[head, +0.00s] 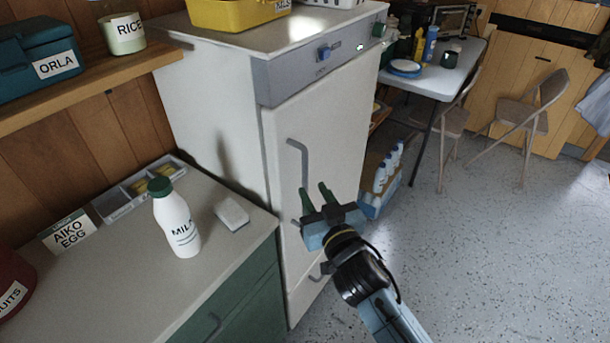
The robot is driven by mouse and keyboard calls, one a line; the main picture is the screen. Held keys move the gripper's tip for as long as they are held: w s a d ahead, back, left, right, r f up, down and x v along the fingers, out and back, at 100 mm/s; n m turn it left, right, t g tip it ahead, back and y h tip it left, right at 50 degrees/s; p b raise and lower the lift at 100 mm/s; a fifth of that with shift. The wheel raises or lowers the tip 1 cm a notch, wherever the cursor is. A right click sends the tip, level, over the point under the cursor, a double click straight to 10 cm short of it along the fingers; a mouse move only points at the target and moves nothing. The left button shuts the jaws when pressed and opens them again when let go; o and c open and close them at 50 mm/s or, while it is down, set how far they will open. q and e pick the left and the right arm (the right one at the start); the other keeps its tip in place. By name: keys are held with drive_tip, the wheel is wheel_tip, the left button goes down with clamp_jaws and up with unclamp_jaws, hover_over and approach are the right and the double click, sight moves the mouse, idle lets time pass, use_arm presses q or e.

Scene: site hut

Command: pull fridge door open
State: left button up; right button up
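The white fridge (207,107) stands at the centre, with a grey control panel across its top front. Its white door (330,125) looks shut. A grey bar handle (303,160) runs down the door's left side; its lower part is partly hidden by my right gripper. My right gripper (313,188) is in front of the door, its two green fingers apart and pointing up at it. The left finger overlaps the handle in the picture; I cannot tell whether they touch. Nothing shows between the fingers. My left gripper is not in view.
A green-fronted counter (130,275) with a milk bottle (175,220) and a white block (231,214) adjoins the fridge's left. A blue crate of bottles (384,185) stands on the floor right of the fridge. A table (440,75) and folding chairs are further back. Front-right floor is clear.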

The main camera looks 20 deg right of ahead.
sight(306, 179)
drive_tip(key=w, duration=0.6)
drive_tip(key=shift+w+a, duration=0.1)
drive_tip(key=shift+a, duration=0.15)
clamp_jaws()
